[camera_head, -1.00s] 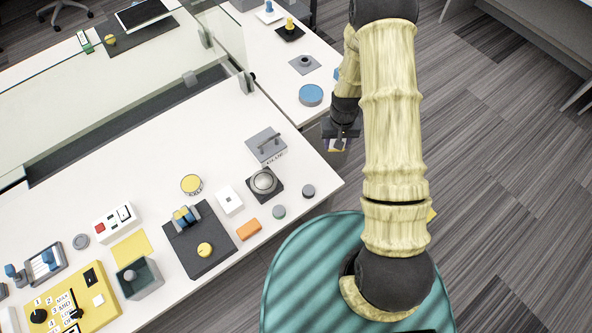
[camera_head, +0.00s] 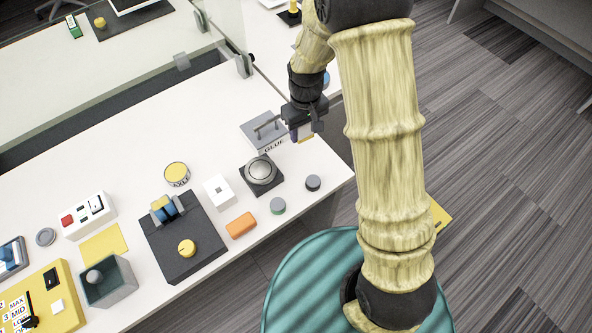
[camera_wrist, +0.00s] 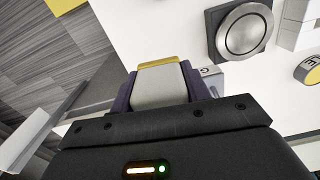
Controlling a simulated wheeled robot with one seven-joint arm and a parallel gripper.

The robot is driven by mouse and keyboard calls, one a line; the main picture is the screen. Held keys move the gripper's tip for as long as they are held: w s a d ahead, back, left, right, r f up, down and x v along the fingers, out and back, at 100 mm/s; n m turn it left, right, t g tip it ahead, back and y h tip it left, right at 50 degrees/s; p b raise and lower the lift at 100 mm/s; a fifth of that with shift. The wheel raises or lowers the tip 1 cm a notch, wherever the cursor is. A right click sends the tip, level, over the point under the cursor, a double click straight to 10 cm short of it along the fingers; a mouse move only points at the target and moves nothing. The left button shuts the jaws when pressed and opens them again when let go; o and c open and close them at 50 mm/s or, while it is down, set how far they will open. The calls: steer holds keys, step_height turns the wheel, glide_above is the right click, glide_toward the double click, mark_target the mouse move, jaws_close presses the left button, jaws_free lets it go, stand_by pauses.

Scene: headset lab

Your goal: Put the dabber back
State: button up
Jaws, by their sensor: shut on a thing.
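My gripper (camera_head: 303,134) is shut on a small pale block with a yellow end, which I take for the dabber (camera_wrist: 160,84). In the wrist view the block sits between two dark purple fingers. In the head view my gripper hangs near the table's right edge, just right of a grey box (camera_head: 256,124) labelled GLUE with a bar handle on top. The held block looks apart from the box; its height above the table is hard to tell.
A round silver button (camera_head: 261,170) on a dark plate stands just in front of the glue box. A grey knob (camera_head: 313,183), an orange block (camera_head: 240,225) and a white switch (camera_head: 219,191) lie nearby. A glass screen (camera_head: 222,30) stands behind. Bare white tabletop (camera_head: 190,130) lies to the left.

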steer(key=shift+s+a+f+n+b, duration=0.15)
steer(key=shift+s+a+n+b, duration=0.1)
steer(key=shift+a+b, duration=0.2)
steer(key=shift+s+a+f+n+b, duration=0.15)
steer(key=shift+s+a+b, duration=0.05)
steer(key=shift+a+b, duration=0.2)
steer(key=shift+s+a+r, duration=0.15)
steer(key=shift+a+r, duration=0.05)
glide_above(297, 162)
steer(key=shift+f, duration=3.1)
steer(key=shift+f, duration=1.9)
